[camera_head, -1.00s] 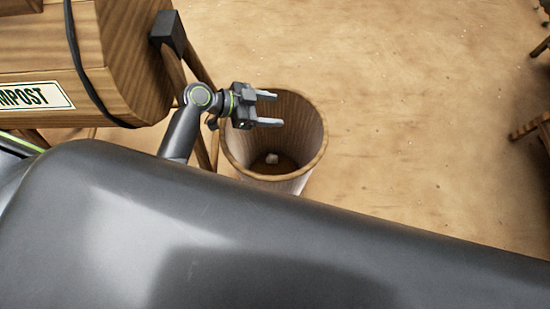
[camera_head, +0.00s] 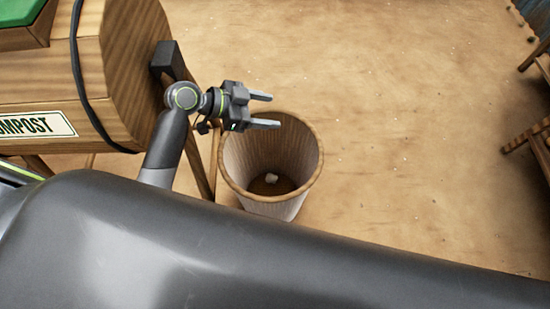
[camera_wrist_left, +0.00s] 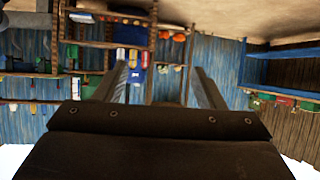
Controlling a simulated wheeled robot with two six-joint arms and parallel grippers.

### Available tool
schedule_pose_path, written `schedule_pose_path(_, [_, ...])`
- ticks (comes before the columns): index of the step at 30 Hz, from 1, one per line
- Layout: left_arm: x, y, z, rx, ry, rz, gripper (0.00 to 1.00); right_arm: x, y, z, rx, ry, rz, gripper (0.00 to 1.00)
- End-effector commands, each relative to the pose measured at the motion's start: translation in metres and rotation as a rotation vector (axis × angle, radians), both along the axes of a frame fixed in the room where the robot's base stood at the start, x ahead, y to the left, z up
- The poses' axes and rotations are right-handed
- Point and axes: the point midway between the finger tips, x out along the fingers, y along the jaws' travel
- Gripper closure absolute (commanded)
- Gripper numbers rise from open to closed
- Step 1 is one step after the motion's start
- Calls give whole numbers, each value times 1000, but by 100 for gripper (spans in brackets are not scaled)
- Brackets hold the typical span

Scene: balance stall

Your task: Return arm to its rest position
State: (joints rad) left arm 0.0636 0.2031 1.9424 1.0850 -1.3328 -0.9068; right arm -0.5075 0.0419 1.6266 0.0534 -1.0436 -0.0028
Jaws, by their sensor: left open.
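My left gripper (camera_head: 264,110) is open and empty in the head view. Its two fingers point right and sit above the back left rim of a round wooden bin (camera_head: 313,160). In the left wrist view the two fingers (camera_wrist_left: 165,85) stand apart with nothing between them. A small pale lump (camera_head: 271,178) lies on the bottom of the bin. My right gripper is not in view.
A wooden compost barrel (camera_head: 125,60) with a "COMPOST" label (camera_head: 38,125) stands on a frame to the left, close to my left arm. Wooden furniture (camera_head: 538,140) stands at the right edge. The sandy floor (camera_head: 420,130) between is clear. Shelves (camera_wrist_left: 110,45) show in the left wrist view.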

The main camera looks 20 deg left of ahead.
Motion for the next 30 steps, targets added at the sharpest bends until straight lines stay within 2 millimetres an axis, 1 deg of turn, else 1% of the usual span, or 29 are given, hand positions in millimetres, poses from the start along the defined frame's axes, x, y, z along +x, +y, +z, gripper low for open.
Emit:
schedule_pose_path(8, [-1,1,-1,3,4,2,37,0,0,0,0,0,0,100])
schedule_pose_path(11, [-10,5,-10,27,39,33,37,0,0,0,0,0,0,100])
schedule_pose_path(14, [-32,19,-31,89,125,118,37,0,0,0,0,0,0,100])
schedule_pose_path(17, [-66,41,-55,180,247,265,37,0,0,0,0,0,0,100])
schedule_pose_path(18, [-81,52,-63,218,298,336,37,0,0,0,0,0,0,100])
schedule_pose_path(21, [-117,80,-77,302,405,517,37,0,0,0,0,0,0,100])
schedule_pose_path(25, [-156,109,-83,380,497,720,37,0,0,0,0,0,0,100])
schedule_pose_path(30, [-197,140,-80,450,570,940,37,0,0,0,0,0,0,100])
